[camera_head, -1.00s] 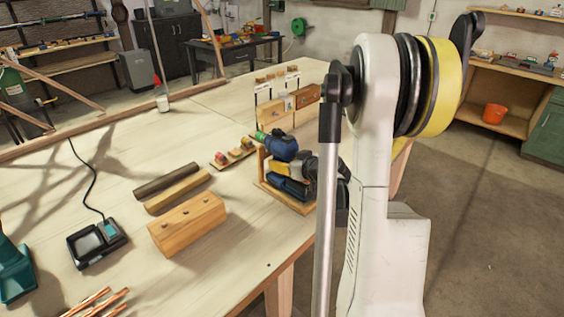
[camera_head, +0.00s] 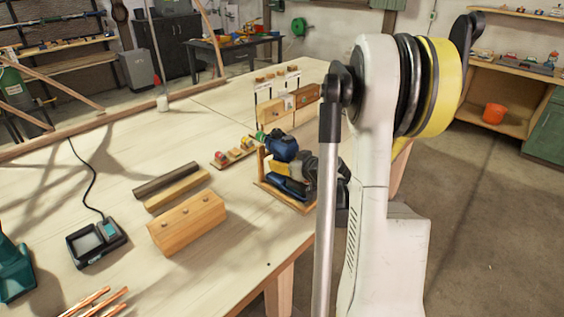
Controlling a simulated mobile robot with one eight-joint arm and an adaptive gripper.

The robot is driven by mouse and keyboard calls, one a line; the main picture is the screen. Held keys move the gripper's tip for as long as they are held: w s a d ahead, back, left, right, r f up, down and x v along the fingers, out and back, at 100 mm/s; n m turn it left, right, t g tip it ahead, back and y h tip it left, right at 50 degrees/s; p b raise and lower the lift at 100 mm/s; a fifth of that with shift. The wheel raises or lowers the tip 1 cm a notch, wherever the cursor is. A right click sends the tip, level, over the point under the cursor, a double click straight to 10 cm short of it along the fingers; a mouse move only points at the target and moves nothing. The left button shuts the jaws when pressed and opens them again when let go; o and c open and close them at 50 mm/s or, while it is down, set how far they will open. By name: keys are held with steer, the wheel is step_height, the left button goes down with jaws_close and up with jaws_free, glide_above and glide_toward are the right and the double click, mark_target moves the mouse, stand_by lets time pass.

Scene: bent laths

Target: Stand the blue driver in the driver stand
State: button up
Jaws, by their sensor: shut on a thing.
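The blue driver (camera_head: 281,148), with a green tip pointing left, is on the right part of the workbench. It is at the wooden driver stand (camera_head: 262,163), whose upright post shows at its left and whose base lies near the bench's right edge. Whether the driver is seated or held just above the stand cannot be told. My gripper (camera_head: 308,166) is a dark shape at the driver's right side, shut on it. My arm hides part of the gripper, and the fingertips are not clear. Yellow and dark blue parts (camera_head: 288,186) show below the driver's body.
A drilled wooden block (camera_head: 187,224), a dark bar (camera_head: 165,180) and a light bar (camera_head: 177,190) lie left of the stand. A small rack (camera_head: 234,153) and upright wooden blocks (camera_head: 290,111) stand behind it. A charger (camera_head: 96,243) is at left.

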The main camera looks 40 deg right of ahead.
steer(key=shift+f+b, duration=0.7)
steer(key=shift+f, duration=0.05)
stand_by(0.5)
steer(key=o, duration=1.4)
steer(key=v, duration=1.2)
steer(key=shift+a, duration=0.1)
